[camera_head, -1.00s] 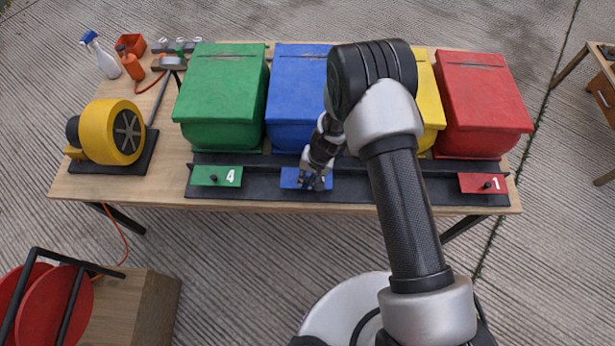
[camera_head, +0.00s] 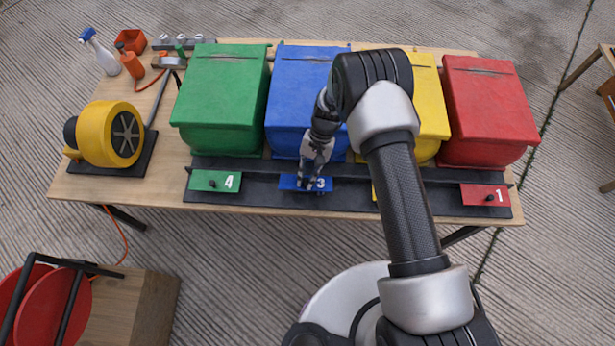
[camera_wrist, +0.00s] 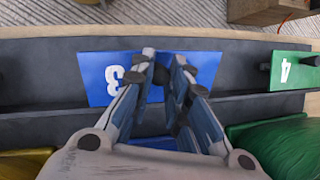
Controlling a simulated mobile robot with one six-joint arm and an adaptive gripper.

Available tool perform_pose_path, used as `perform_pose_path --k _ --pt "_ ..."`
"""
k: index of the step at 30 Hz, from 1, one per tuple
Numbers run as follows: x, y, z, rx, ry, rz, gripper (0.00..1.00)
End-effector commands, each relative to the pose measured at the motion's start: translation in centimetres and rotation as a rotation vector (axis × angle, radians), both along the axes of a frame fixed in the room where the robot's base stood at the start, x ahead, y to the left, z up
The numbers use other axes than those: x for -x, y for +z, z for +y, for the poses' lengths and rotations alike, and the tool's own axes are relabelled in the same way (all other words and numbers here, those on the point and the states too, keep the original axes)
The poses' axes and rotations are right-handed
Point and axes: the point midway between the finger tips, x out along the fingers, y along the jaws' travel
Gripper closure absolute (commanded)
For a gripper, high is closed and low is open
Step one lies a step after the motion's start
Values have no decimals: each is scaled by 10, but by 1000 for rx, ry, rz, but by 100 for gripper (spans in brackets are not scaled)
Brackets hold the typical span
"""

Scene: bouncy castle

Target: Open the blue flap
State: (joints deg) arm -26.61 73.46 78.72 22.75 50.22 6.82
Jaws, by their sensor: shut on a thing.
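The blue flap (camera_head: 320,184), marked 3, lies on the dark rail in front of the blue box. It also shows in the wrist view (camera_wrist: 98,78), with its white number beside my fingers. My gripper (camera_head: 303,186) reaches down to the flap from above. In the wrist view my gripper (camera_wrist: 168,72) has its fingertips close together around the small dark knob (camera_wrist: 161,76) on the flap. The fingers hide most of the knob. The flap looks flat against the rail.
A green flap (camera_head: 210,180) marked 4 is left on the same rail, and a red flap (camera_head: 480,195) marked 1 is right. Green (camera_head: 222,95), blue (camera_head: 297,90), yellow (camera_head: 430,110) and red (camera_head: 487,110) boxes stand behind. A yellow blower (camera_head: 108,133) stands at the left.

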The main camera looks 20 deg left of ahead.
Motion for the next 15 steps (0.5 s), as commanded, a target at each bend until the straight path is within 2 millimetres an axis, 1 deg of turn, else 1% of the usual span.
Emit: perform_pose_path --k 1,6,15 --pt "0 -3 0 4 -1 18 100" --pt "2 0 -1 17 -1 70 100" --pt "3 3 -1 22 -1 92 100"
